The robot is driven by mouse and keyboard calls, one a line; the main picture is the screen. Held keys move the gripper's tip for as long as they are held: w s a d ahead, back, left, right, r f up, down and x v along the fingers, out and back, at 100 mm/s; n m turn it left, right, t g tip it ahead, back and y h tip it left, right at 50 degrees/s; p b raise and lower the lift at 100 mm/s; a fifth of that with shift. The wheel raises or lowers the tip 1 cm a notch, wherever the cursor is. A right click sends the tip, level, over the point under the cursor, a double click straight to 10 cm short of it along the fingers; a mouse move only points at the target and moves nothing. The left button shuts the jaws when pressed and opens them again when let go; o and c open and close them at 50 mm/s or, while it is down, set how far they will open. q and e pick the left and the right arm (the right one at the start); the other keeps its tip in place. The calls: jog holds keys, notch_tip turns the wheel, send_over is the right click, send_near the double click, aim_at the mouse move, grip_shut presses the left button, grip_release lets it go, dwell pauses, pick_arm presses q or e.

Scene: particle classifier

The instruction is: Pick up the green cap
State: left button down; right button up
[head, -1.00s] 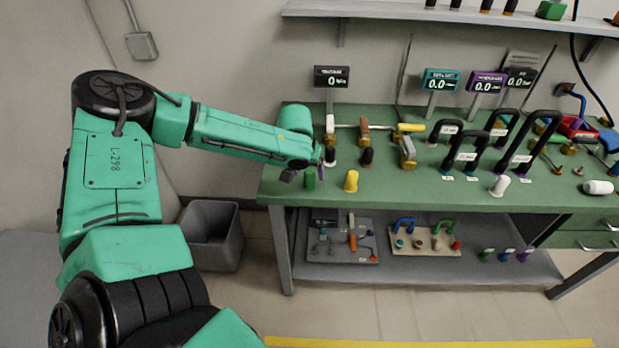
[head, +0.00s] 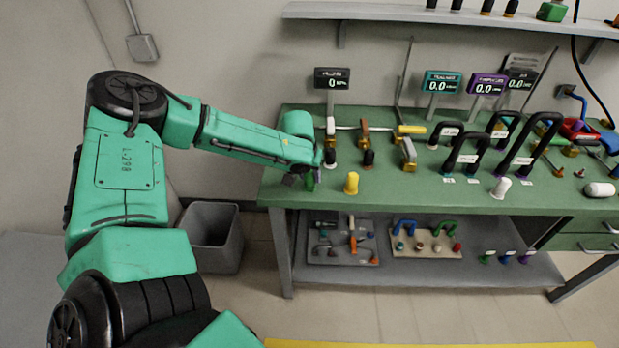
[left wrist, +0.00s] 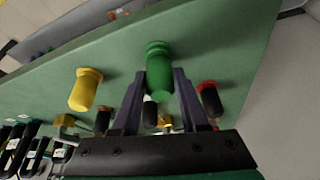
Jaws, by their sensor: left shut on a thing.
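The green cap (left wrist: 159,72) stands on the green bench top and shows between the two fingers of my left gripper (left wrist: 158,85) in the left wrist view. The fingers touch its sides, and the gripper is shut on it. In the head view the cap (head: 310,183) shows at the bench's left front corner, partly hidden by my left gripper (head: 303,180). I cannot tell whether the cap is clear of the bench. My right gripper is not in view.
A yellow cap (head: 351,183) stands just right of the green cap. Black pieces (head: 368,158) and valve fittings (head: 409,152) stand behind. A white cap (head: 501,187) stands further right. A grey bin (head: 211,236) is on the floor to the left.

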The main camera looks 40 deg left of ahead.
pick_arm(q)
notch_tip(320, 180, up, 19)
jog(key=shift+p, duration=0.3)
jog(key=shift+r, duration=0.2)
notch_tip(320, 180, up, 4)
jog(key=p, duration=0.6)
send_over(309, 172)
jog(key=shift+w+r, duration=0.1)
jog(key=shift+r, duration=0.05)
notch_tip(309, 172, up, 3)
jog(key=p, duration=0.4)
